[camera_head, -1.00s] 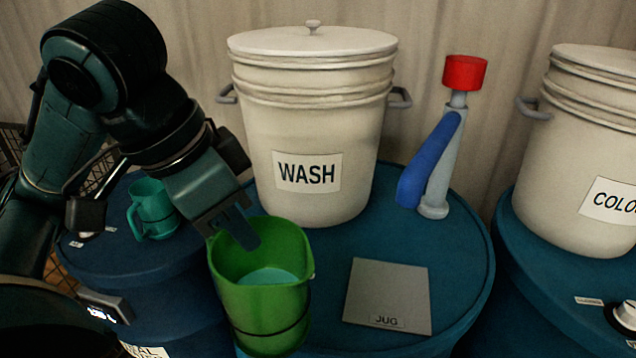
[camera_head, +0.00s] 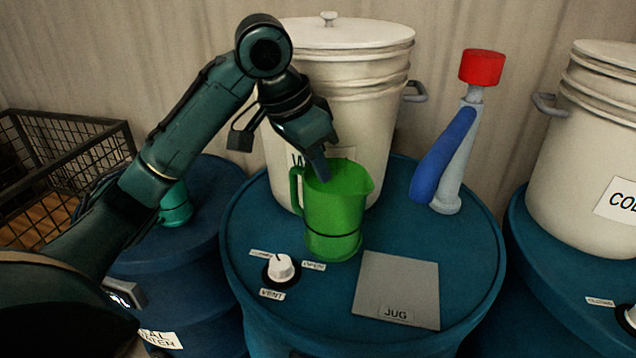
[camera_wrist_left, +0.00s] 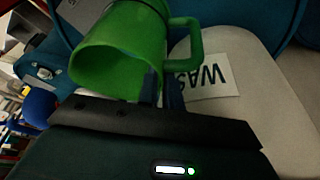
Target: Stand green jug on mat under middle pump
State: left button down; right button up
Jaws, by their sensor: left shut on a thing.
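The green jug (camera_head: 335,212) is upright over the middle blue drum, left of the grey mat marked JUG (camera_head: 398,285). My left gripper (camera_head: 318,172) is shut on the jug near its rim. In the left wrist view the jug (camera_wrist_left: 125,50) shows its open mouth and handle, with the gripper fingers (camera_wrist_left: 162,88) at its rim. I cannot tell whether the jug's base touches the drum top. The mat is bare. The middle pump (camera_head: 445,155), with a red cap and blue lever, stands behind the mat. My right gripper is not in view.
The white WASH bucket (camera_head: 345,90) stands just behind the jug. A white VENT knob (camera_head: 281,267) is at the drum's front left. A teal jug (camera_head: 175,205) stands on the left drum, partly behind my arm. A wire basket (camera_head: 65,170) is at far left.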

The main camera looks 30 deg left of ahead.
aim_at(316, 180)
pick_arm(q)
notch_tip(316, 180, down, 3)
jog(key=shift+f, duration=0.15)
jog(key=shift+w+f, duration=0.25)
jog(key=c, duration=2)
grip_release()
jog(key=shift+f, duration=0.2)
jog(key=o, duration=0.4)
jog(key=shift+o, duration=0.2)
jog(key=shift+r, duration=0.1)
